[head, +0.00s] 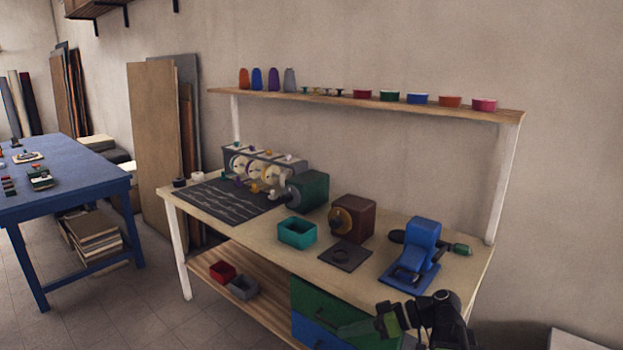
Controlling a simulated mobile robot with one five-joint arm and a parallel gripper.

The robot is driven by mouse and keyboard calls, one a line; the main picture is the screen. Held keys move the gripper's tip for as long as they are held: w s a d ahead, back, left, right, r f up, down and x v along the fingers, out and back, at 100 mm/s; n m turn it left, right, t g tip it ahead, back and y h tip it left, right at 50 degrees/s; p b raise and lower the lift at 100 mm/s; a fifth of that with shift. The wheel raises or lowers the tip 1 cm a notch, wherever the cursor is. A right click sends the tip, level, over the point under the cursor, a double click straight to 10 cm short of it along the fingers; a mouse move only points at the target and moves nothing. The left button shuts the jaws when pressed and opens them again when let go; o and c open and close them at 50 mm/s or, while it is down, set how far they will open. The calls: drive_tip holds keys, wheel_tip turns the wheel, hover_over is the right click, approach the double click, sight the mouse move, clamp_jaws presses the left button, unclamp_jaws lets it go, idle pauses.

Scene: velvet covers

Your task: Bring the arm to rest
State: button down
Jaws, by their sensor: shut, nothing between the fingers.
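My gripper (391,319) is at the lower right of the head view, dark and small, at the end of my black arm. It is shut and empty. It appears in front of the workbench's (240,226) front edge, below the blue machine (417,250) in the picture. Part of the arm is cut off by the bottom edge of the view.
The bench also holds a teal bin (297,232), a brown machine (354,215), a green machine (308,190) and a dark mat (222,200). A shelf (350,101) runs above. A blue table (75,185) stands left, with open floor between.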

drive_tip(key=s+a+f+m+g+h, duration=0.2)
drive_tip(key=s+f+m+h, duration=0.2)
drive_tip(key=f+h, duration=0.6)
drive_tip(key=w+d+f+m+h, duration=0.1)
drive_tip(key=d+f+m+h, duration=0.25)
drive_tip(key=d+m, duration=0.5)
wheel_tip(320, 180, up, 16)
drive_tip(key=d+n+p, duration=0.1)
drive_tip(key=p, duration=1.5)
drive_tip(key=shift+t+p, duration=0.3)
drive_tip(key=shift+p, duration=0.05)
drive_tip(key=shift+d+f+n, duration=0.1)
drive_tip(key=shift+n, duration=0.15)
